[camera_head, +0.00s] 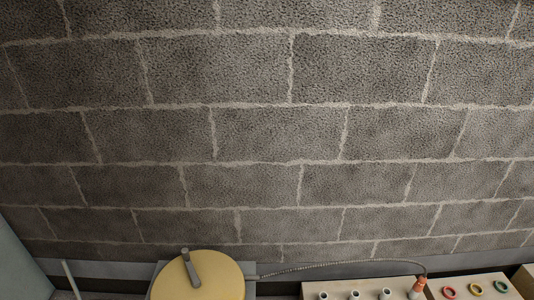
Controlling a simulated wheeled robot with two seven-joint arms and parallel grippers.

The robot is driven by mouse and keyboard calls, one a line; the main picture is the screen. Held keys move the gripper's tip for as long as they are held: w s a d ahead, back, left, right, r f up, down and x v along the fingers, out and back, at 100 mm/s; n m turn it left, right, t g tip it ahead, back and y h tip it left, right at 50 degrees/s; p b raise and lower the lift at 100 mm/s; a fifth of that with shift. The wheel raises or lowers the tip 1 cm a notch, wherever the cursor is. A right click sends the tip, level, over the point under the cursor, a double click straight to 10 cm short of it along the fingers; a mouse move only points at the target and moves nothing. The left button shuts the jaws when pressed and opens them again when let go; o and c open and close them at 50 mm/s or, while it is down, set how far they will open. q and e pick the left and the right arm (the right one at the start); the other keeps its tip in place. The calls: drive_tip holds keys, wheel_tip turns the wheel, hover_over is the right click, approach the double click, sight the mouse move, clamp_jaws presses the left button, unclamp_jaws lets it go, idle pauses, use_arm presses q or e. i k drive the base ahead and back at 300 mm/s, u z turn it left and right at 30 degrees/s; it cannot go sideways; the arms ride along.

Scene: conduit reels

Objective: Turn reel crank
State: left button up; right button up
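The reel (210,282) is a round, pale yellow disc at the bottom edge of the head view, left of the middle. Its lower part is cut off by the frame. A dark grey crank (191,267) sits on its face, with its rounded end at the upper left near the rim. A thin grey conduit (340,263) runs from the reel's right side to an orange-brown fitting (417,286) on a pale box. Neither of my grippers shows in this view.
The pale box (368,283) carries several short white tubes. Another box (474,286) to its right has red, green and yellow rings. A thin pale rod (71,279) stands left of the reel. A grey block wall (260,130) fills the background.

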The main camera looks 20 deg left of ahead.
sight(196, 284)
drive_tip(key=k, duration=1.25)
drive_tip(key=u, duration=0.85)
drive_tip(key=i, duration=1.25)
drive_tip(key=z, duration=0.6)
drive_tip(key=i, duration=0.3)
drive_tip(key=z, duration=0.45)
